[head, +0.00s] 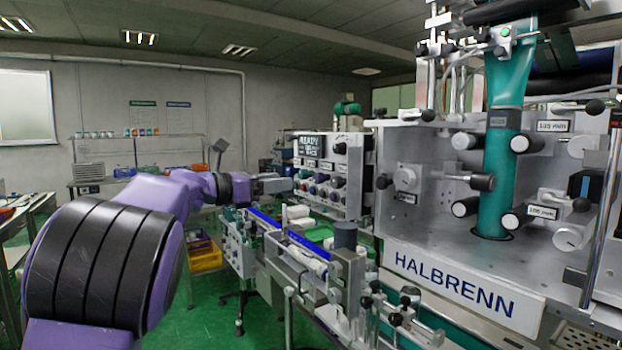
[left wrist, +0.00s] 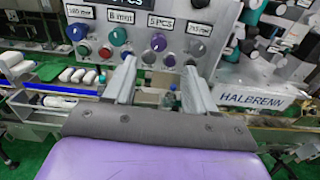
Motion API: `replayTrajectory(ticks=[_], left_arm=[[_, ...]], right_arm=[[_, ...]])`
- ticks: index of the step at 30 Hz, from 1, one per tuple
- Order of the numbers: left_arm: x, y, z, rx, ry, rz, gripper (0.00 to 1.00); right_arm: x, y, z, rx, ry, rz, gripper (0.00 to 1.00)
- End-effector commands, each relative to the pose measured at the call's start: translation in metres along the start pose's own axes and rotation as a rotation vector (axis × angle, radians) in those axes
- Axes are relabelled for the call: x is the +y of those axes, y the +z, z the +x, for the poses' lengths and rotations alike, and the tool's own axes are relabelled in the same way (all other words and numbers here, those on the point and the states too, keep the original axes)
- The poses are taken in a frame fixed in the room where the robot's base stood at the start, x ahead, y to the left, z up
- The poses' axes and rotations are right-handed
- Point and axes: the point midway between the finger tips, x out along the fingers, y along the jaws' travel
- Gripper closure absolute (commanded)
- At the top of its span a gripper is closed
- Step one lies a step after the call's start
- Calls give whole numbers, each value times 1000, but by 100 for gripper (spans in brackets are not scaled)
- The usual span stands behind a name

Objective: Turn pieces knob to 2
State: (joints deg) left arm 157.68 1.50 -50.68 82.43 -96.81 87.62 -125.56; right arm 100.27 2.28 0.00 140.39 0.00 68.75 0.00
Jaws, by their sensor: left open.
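In the left wrist view the panel carries a row of knobs under labels. The purple knob (left wrist: 158,42) sits under the label (left wrist: 161,22) that seems to read "5 PCS". My left gripper (left wrist: 160,78) is open and empty, its two fingers pointing at the panel below and either side of this knob. It also shows in the head view (head: 285,185), just left of the panel's knobs. My right gripper is not in view.
A green knob (left wrist: 118,37) is left of the purple one and a grey knob (left wrist: 198,47) is right. Smaller buttons sit beneath. The conveyor (head: 300,245) runs below my left gripper. The large HALBRENN machine (head: 455,285) stands at right; a yellow crate (head: 205,257) is below.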

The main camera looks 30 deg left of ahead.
Motion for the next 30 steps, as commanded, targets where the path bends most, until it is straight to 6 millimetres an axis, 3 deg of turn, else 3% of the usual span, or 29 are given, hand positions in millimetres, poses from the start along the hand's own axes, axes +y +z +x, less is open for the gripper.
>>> replayTrajectory(ticks=[9,15,25,26,30], left_arm=[[0,6,62,7,-2,11,44],[0,3,95,4,-2,9,44],[0,-1,103,3,-1,7,44],[0,-1,103,4,0,7,48],[0,-1,103,3,0,7,93]], right_arm=[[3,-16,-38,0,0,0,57],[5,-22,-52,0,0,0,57],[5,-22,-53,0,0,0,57],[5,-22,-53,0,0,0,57],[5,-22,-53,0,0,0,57]])
